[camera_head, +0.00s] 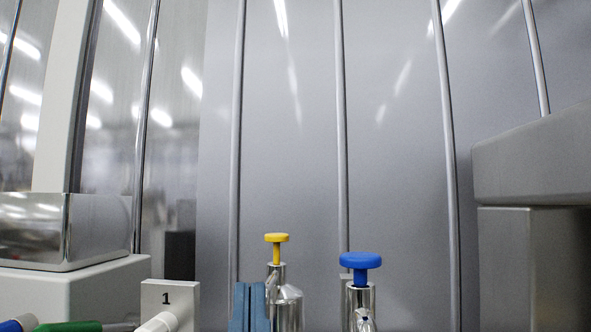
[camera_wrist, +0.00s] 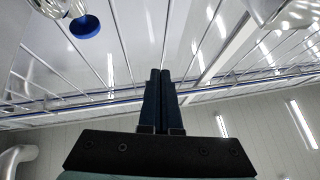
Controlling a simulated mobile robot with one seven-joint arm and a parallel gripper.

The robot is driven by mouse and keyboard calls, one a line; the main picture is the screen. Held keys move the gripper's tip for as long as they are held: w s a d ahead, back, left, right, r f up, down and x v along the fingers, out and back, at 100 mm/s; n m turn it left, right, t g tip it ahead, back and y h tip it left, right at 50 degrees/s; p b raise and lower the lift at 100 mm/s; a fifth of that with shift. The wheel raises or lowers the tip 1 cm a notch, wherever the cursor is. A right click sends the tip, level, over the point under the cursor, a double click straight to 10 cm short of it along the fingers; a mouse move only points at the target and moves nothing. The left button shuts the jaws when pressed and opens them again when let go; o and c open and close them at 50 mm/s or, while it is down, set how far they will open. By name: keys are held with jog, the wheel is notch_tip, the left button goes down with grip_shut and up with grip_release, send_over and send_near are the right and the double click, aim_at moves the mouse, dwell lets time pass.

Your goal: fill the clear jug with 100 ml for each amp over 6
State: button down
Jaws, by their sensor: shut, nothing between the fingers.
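My gripper (camera_wrist: 160,75) is shut and empty, its two dark blue fingers side by side in the wrist view. In the head view the blue fingertips (camera_head: 252,305) point up at the bottom edge. Just right of them is a metal fitting with a yellow knob (camera_head: 276,238). Further right is a metal fitting with a larger blue knob (camera_head: 361,261). A blue knob also shows at the upper left of the wrist view (camera_wrist: 85,27), apart from the fingers. I see no clear jug and no amp reading in either view.
A grey metal box (camera_head: 535,160) is at the right. A panel with vertical rods (camera_head: 290,130) fills the back.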

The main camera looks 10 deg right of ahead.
jog(key=s+d+r+m+g+h+p, duration=0.2)
jog(key=d+r+g+p, duration=0.8)
jog(key=p, duration=2.9)
jog(key=shift+d+r, duration=0.55)
jog(key=shift+d, duration=0.05)
jog(key=shift+f, duration=0.1)
send_over(376, 257)
notch_tip(376, 257, down, 2)
notch_tip(376, 257, down, 3)
jog(key=shift+s+r, duration=0.1)
jog(key=shift+r, duration=0.05)
jog(key=shift+f+p, duration=0.35)
jog(key=shift+f, duration=0.5)
